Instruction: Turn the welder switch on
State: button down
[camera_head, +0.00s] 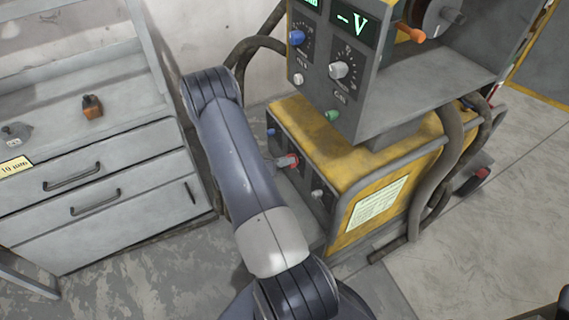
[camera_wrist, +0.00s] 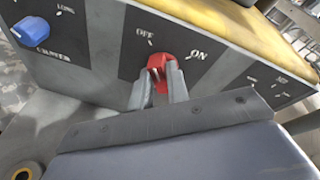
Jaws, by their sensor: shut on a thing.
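The welder (camera_head: 340,146) is a yellow and dark grey box low in the middle of the head view. Its red switch (camera_wrist: 162,68) sits on the front panel between the printed labels OFF and ON in the wrist view. My gripper (camera_wrist: 158,82) is shut on the red switch, one finger on each side. The fingers hide part of the switch, and I cannot tell which label it points to. In the head view the red switch (camera_head: 293,160) shows just right of my arm, which hides much of the gripper.
A blue knob (camera_wrist: 31,30) is left of the switch on the same panel. A grey control unit (camera_head: 345,70) with knobs stands above the welder, with thick hoses (camera_head: 440,170) at its right. A grey drawer cabinet (camera_head: 95,185) stands left of my arm.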

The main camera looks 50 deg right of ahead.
jog(key=m+t+b, duration=0.1)
jog(key=m+b, duration=0.1)
jog(key=b, duration=0.2)
jog(key=m+h+b, duration=0.1)
jog(key=m+b, duration=0.2)
jog(key=b, duration=0.2)
jog(key=s+m+t+h+b, duration=0.1)
jog(key=m+b, duration=0.1)
jog(key=b, duration=0.2)
jog(key=shift+a+f+m+t, duration=0.2)
jog(key=shift+m+t, duration=0.1)
jog(key=shift+m, duration=0.1)
jog(key=c, duration=1.4)
grip_release()
jog(key=shift+r, duration=0.1)
jog(key=shift+o, duration=0.2)
jog(key=a+r+p, duration=0.1)
jog(key=a, duration=0.9)
jog(key=shift+w+a+r, duration=0.25)
jog(key=shift+w+a, duration=0.1)
jog(key=shift+w, duration=0.05)
